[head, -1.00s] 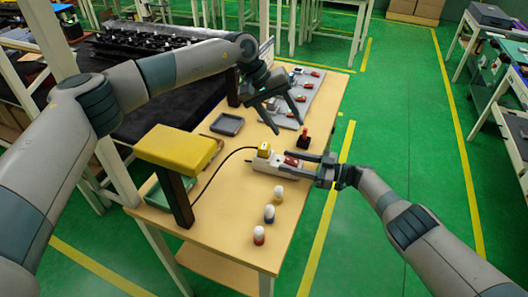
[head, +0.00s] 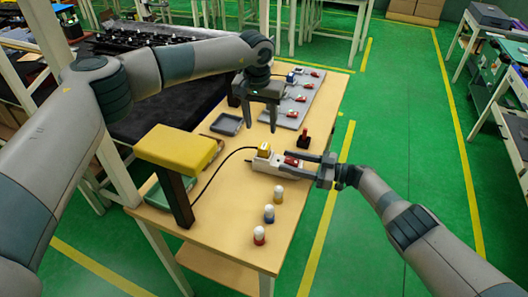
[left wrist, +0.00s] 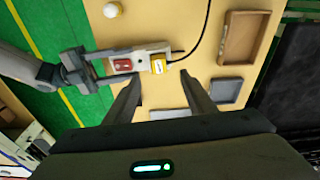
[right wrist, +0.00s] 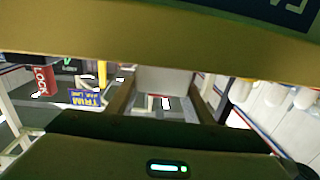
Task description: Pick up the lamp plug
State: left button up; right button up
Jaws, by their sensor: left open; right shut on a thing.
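The lamp plug (head: 264,150) is a small yellow block seated at the left end of a white power strip (head: 262,165) with a red switch. A dark cord runs from it towards the yellow-topped lamp (head: 178,147). My right gripper (head: 308,164) is shut on the power strip at its switch end. My left gripper (head: 261,128) is open and empty, pointing down just above and behind the plug. In the left wrist view the plug (left wrist: 158,66) shows just beyond the gap between the open fingertips (left wrist: 160,80); they appear apart from it.
Bottle-like pegs with white tops (head: 269,213) stand along the table's front right. A red-and-black piece (head: 304,138) stands behind the strip. A grey tray (head: 227,124) lies at the left, and a grey panel with red switches (head: 300,98) lies at the back.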

pick_arm(q)
send_over(264, 146)
jog(key=s, duration=0.1)
jog(key=shift+a+f, duration=0.15)
jog(key=shift+f, duration=1.15)
jog(key=shift+a+f, duration=0.15)
jog(key=shift+f, duration=1.1)
jog(key=shift+w+d+f, duration=0.1)
jog(key=shift+w+f, duration=0.05)
jog(key=shift+f, duration=0.7)
jog(key=shift+w+d+f, duration=0.1)
jog(key=shift+w+f, duration=0.1)
jog(key=shift+f, duration=0.65)
jog(key=shift+w+d+f, duration=0.1)
jog(key=shift+w+f, duration=0.05)
jog(key=shift+f, duration=0.7)
jog(key=c, duration=1.2)
